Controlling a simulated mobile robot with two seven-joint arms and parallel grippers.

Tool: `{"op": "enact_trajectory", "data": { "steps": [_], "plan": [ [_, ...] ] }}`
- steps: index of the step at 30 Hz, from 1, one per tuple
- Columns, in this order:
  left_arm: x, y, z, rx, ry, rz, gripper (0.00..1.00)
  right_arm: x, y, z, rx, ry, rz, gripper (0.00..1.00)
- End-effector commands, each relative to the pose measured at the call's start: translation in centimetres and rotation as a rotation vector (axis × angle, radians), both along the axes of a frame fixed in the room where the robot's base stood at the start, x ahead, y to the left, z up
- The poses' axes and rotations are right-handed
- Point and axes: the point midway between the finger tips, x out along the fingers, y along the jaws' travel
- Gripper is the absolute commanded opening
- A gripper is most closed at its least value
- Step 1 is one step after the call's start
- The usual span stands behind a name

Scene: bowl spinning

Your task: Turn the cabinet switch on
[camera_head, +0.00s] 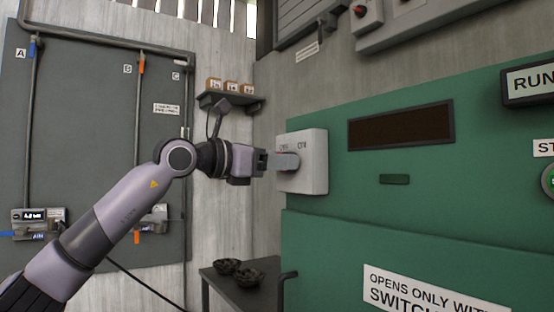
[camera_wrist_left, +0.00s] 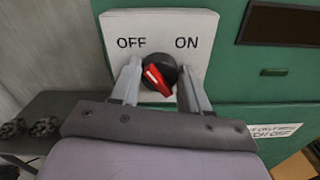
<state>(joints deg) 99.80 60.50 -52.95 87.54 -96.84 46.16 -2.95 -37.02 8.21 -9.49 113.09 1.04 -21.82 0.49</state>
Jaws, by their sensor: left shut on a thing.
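The cabinet switch is a light grey box (camera_head: 315,160) on the left edge of the green cabinet (camera_head: 400,210), marked OFF and ON. In the left wrist view its black round knob (camera_wrist_left: 168,68) has a red pointer (camera_wrist_left: 157,80), which slants with one end toward the upper left, on the OFF side. My left gripper (camera_head: 290,161) is at the front of the box. In the left wrist view its fingers (camera_wrist_left: 158,85) stand on both sides of the knob, shut on it. In the head view the fingers hide the knob. My right gripper is not in view.
A dark side table (camera_head: 262,290) with dark round parts (camera_head: 247,276) stands below my left arm. A small shelf with boxes (camera_head: 231,87) is on the back wall. A grey panel (camera_head: 90,150) with pipes is at the left. A dark display (camera_head: 400,126) is right of the switch.

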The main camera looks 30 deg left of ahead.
Motion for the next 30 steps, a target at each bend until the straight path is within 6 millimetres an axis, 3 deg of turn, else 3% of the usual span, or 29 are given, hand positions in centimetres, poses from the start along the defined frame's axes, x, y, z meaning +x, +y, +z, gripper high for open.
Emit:
{"op": "enact_trajectory", "data": {
  "steps": [30],
  "plan": [
    [-0.1,-0.3,-0.3,0.884,-0.361,-0.002,0.15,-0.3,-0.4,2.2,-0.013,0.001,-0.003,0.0]
  ]
}}
